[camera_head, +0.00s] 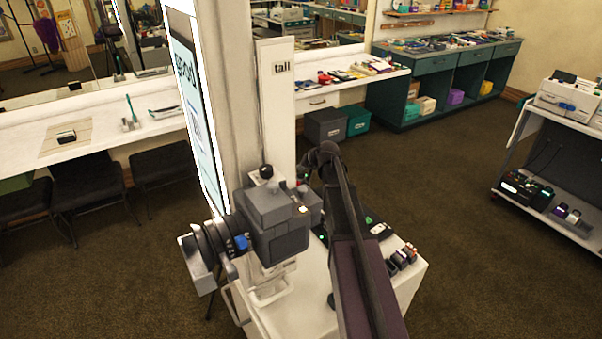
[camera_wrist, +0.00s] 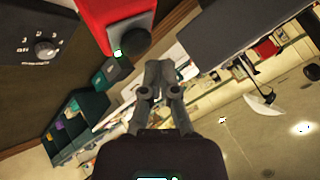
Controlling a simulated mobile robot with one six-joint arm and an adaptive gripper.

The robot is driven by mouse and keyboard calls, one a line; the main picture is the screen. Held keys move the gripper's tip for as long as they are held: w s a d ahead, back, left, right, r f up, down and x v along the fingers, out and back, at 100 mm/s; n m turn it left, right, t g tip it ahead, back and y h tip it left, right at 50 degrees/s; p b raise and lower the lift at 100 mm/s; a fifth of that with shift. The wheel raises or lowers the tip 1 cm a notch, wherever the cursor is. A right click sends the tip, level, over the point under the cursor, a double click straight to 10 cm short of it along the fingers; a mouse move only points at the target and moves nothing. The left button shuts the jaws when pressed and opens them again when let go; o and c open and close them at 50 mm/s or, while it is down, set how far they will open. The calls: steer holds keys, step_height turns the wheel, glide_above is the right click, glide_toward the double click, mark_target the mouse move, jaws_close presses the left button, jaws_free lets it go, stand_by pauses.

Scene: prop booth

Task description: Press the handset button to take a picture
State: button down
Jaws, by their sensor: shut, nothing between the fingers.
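A grey camera (camera_head: 275,225) with a large black lens stands on a white cart (camera_head: 300,300) in the head view. A small dark device (camera_head: 380,230) lies on the cart, right of my arm; I cannot tell whether it is the handset. My gripper (camera_wrist: 160,72) is shut and empty in the wrist view. Just above and left of its fingertips are a red housing (camera_wrist: 105,18) with a round black part (camera_wrist: 133,42) and a small lit green spot (camera_wrist: 117,53). I cannot tell whether the tips touch anything. My arm hides part of the cart in the head view.
A tall white post (camera_head: 275,110) marked "tall" and a lit screen (camera_head: 195,110) stand behind the camera. Several small dark items (camera_head: 403,256) sit at the cart's right edge. A black panel with a dial (camera_wrist: 45,48) is left in the wrist view. Open carpet lies right of the cart.

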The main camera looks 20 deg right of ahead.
mark_target(302, 175)
steer(key=shift+r, duration=0.1)
stand_by(0.3)
step_height(302, 175, up, 5)
steer(key=p, duration=0.5)
steer(key=shift+s, duration=0.1)
stand_by(0.9)
